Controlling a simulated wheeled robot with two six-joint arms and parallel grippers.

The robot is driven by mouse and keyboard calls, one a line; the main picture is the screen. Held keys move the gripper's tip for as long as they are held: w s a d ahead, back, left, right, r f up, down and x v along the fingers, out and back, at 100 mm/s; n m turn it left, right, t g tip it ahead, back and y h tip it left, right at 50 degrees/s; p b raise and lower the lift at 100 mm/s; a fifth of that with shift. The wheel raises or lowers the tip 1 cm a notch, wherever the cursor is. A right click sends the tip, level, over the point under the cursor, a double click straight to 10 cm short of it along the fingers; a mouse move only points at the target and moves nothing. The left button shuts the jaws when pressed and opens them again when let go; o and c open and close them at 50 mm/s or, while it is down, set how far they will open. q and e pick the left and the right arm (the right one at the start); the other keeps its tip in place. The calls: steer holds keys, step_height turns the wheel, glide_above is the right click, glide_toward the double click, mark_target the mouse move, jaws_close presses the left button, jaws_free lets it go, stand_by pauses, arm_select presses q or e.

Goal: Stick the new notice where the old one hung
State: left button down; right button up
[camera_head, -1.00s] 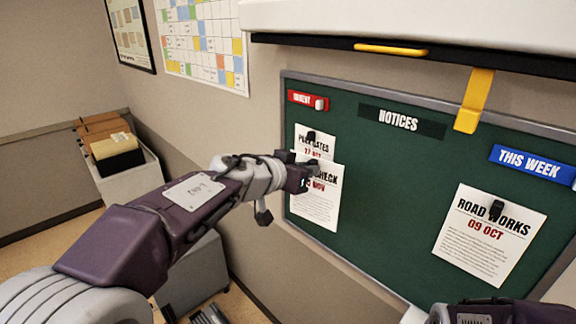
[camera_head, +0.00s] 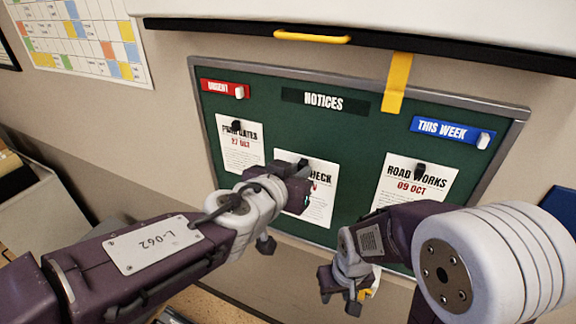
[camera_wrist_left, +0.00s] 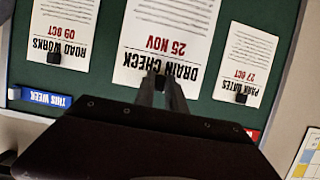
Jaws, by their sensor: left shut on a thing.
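The new notice, a white sheet reading DRAIN CHECK 25 NOV (camera_head: 319,208), is at the green board (camera_head: 330,130), between the PARK DATES notice (camera_head: 240,155) and the ROAD WORKS notice (camera_head: 410,190). My left gripper (camera_head: 303,168) is shut at its top edge, on the dark clip there; the left wrist view shows the sheet (camera_wrist_left: 165,20) upside down and the fingers (camera_wrist_left: 161,88) at the clip. I cannot tell whether the sheet touches the board. My right gripper (camera_head: 345,300) hangs below the board's lower edge; its jaws are unclear.
A red URGENT strip (camera_head: 220,88), a NOTICES header (camera_head: 322,102) and a blue THIS WEEK strip (camera_head: 448,130) are on the board. A yellow strap (camera_head: 397,85) hangs over its top frame. A dark-edged white flap (camera_head: 400,25) overhangs it.

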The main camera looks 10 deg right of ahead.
mark_target(307, 158)
arm_select(q)
steer(key=w+d, duration=0.2)
steer(key=w+d+p, duration=0.1)
steer(key=w+d, duration=0.1)
steer(key=w, duration=0.1)
steer(key=shift+w, duration=0.15)
steer(key=shift+w+d, duration=0.25)
steer(key=shift+w, duration=0.25)
steer(key=shift+w+d, duration=0.1)
steer(key=shift+d, duration=0.05)
steer(key=shift+w+d, duration=0.2)
steer(key=shift+w, duration=0.05)
stand_by(0.9)
steer(key=c, duration=1.4)
jaws_free()
steer(key=shift+o, duration=0.5)
steer(key=shift+s, duration=0.1)
steer(key=shift+a, duration=0.1)
